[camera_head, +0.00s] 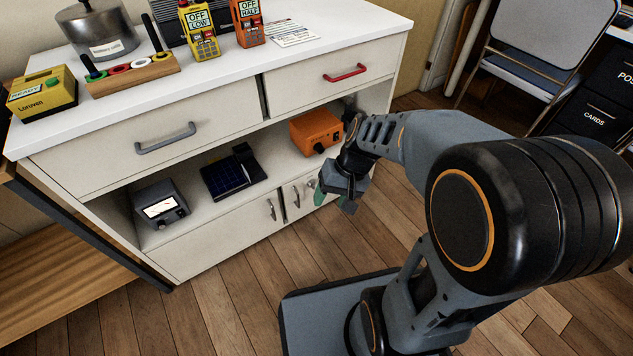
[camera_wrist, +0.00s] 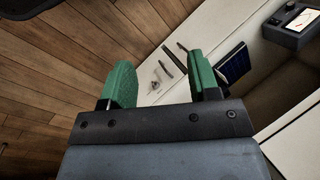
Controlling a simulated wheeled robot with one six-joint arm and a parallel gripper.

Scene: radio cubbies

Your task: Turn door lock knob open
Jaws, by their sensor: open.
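The white cabinet (camera_head: 215,230) has lower doors with metal handles (camera_head: 270,209). A small light-coloured fitting, likely the lock knob (camera_wrist: 154,86), shows below the handles between my fingers in the wrist view. It is too small to tell how it is turned. My gripper (camera_head: 334,197) is open and empty, with green finger pads, in front of the right end of the lower doors. The pads also show in the wrist view (camera_wrist: 160,72). The gripper appears apart from the knob and partly hides the right door in the head view.
An orange box (camera_head: 316,132), a dark solar panel (camera_head: 233,176) and a grey meter (camera_head: 160,205) sit on the open shelf. Drawers with a grey handle (camera_head: 165,138) and a red handle (camera_head: 345,73) are above. The wooden floor (camera_head: 240,295) in front is clear.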

